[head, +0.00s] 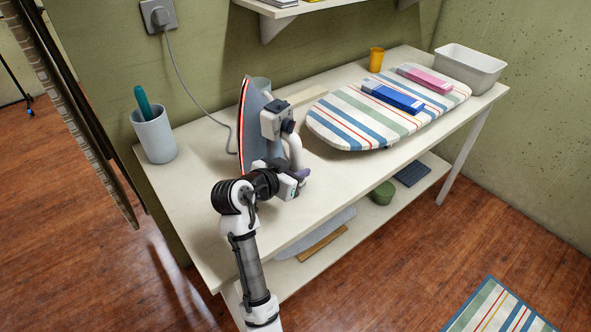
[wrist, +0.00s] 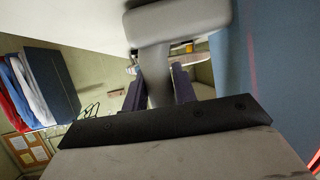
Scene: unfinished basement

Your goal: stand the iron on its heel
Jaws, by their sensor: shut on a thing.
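The iron (head: 257,108) is upright on the left half of the table, tip up, with its red-edged sole facing left. Its lower end is at the tabletop, partly hidden by my arm; I cannot tell whether the heel rests flat. My gripper (head: 303,174) is at the iron's right side, low over the table. In the wrist view, the purple fingers of my gripper (wrist: 158,88) are closed on both sides of the iron's grey handle (wrist: 157,60). The iron's blue body (wrist: 255,75) fills the right of that view.
The table (head: 195,195) holds a cup with a teal item (head: 155,138) at left. A striped ironing board (head: 345,128) bears blue and pink boxes at right, near a yellow cup (head: 376,60) and white bin (head: 468,70). A cord runs from the wall socket (head: 158,14).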

